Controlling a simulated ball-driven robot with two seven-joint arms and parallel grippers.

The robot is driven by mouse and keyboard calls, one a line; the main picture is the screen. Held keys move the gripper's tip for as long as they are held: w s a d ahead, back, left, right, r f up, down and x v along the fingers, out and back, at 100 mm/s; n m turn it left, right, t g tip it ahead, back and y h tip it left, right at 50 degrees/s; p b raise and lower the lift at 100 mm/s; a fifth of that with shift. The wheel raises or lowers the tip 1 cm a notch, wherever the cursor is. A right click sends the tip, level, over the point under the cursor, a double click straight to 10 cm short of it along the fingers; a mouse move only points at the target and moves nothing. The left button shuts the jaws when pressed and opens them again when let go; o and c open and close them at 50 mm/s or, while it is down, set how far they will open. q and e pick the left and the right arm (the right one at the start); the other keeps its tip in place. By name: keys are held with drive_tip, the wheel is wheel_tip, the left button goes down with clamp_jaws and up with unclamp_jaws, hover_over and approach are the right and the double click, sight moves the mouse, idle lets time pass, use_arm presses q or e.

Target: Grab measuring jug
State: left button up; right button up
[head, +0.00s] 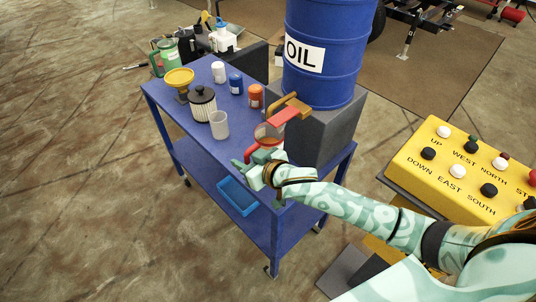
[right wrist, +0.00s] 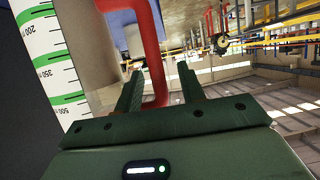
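The measuring jug (head: 268,132) stands near the front edge of the blue cart, below the oil drum's tap. It has a red handle and is partly hidden by the tap lever and my arm. In the right wrist view its white and green scale (right wrist: 52,62) is at the left, and its red handle (right wrist: 150,45) runs down between my fingers. My right gripper (head: 252,165) is at the handle; its fingers (right wrist: 161,84) are apart on either side of it, with no clear grip. My left gripper is out of view.
The blue oil drum (head: 327,60) rests on a grey block (head: 328,128) right of the jug. A grey cup (head: 219,125), a filter (head: 202,104) and small cans stand to the left. A yellow button box (head: 460,165) is at the right. The cart's front left corner is clear.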

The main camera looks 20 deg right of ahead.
clamp_jaws()
drive_tip(key=shift+r, duration=0.1)
drive_tip(key=shift+r, duration=0.1)
